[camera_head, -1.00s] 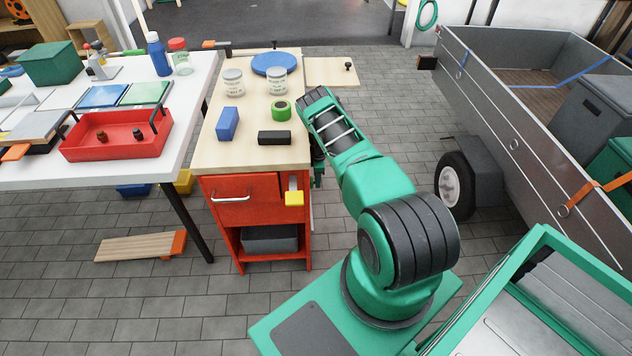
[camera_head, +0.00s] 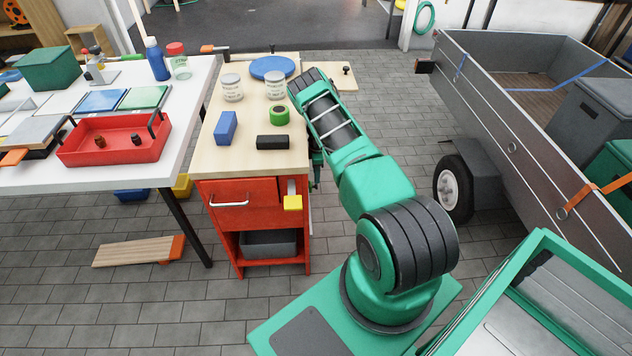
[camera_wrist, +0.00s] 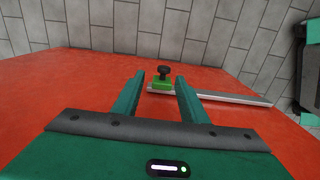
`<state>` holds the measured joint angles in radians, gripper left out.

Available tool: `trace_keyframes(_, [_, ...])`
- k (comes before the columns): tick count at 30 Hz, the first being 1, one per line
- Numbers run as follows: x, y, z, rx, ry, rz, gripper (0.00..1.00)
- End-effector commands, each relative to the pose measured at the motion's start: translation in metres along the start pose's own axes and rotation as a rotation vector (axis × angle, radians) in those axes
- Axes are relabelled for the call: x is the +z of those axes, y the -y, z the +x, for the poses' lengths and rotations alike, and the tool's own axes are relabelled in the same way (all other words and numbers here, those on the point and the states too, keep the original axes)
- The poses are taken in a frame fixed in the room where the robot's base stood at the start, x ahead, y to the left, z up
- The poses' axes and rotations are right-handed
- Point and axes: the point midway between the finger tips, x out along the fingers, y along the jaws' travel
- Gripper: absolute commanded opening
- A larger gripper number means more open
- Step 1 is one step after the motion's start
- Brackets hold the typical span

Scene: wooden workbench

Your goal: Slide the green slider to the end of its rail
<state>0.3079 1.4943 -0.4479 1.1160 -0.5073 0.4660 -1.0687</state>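The green slider (camera_wrist: 162,85) with a black knob (camera_wrist: 164,72) sits at the left end of its grey rail (camera_wrist: 225,97) in the wrist view. The rail runs to the right along a red panel (camera_wrist: 60,85). My gripper (camera_wrist: 160,79) is open, with one green finger on each side of the slider in the picture. I cannot tell whether either finger touches it. In the head view my arm hides the slider and rail, and my gripper's fingers cannot be made out beside the red cabinet.
The wooden benchtop (camera_head: 215,155) carries a blue block (camera_head: 226,127), a black block (camera_head: 272,142), green tape (camera_head: 280,115) and jars. A trailer (camera_head: 520,150) stands at the right, with paved floor between.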

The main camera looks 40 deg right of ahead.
Motion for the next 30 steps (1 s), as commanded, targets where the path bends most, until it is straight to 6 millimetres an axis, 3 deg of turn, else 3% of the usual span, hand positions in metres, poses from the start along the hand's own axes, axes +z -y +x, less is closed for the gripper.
trace_keyframes(3, [0.0, -0.001, -0.02, 0.002, 0.001, 0.0, 0.39])
trace_keyframes(9, [0.001, -0.001, -0.039, 0.001, 0.002, 0.001, 0.39])
trace_keyframes(30, [0.001, -0.001, -0.043, 0.001, 0.002, 0.001, 0.39])
